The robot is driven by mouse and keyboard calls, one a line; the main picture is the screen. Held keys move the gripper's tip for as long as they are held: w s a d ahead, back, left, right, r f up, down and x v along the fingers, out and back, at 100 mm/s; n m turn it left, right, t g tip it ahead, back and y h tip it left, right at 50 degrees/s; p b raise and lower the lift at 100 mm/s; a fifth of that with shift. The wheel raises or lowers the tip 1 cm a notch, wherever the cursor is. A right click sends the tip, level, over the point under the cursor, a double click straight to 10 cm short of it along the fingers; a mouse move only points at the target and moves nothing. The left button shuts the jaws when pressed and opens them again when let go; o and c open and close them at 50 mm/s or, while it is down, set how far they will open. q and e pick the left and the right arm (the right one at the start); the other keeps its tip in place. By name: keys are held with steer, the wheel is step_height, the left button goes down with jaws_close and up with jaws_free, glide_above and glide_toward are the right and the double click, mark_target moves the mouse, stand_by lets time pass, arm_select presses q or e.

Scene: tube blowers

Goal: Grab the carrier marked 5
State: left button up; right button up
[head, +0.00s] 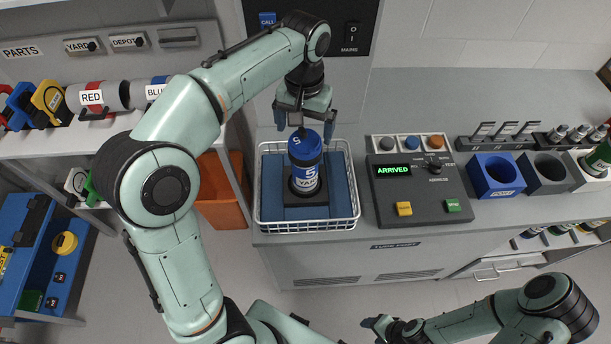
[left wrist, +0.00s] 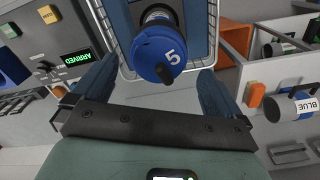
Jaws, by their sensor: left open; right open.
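The carrier marked 5 (head: 305,172) stands upright in a white wire basket lined with blue pads. My left gripper (head: 304,125) is directly above the carrier, pointing down. Its fingers are open, and in the left wrist view they lie either side of the cap's near edge, without visible contact. My right gripper (head: 378,323) is low at the front, away from the counter, and looks empty.
Blue and grey sockets (head: 497,176) stand further right. An orange bin (head: 220,200) and a parts shelf with labelled carriers are at left.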

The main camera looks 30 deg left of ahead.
mark_target(305, 139)
arm_select(q)
step_height(305, 139, down, 2)
steer(key=shift+w+f, duration=0.15)
steer(key=shift+f+b, duration=0.5)
steer(key=shift+f, duration=1.85)
steer(key=c, duration=1.3)
steer(key=shift+r, duration=0.1)
steer(key=shift+c, duration=0.4)
steer(key=shift+r, duration=0.1)
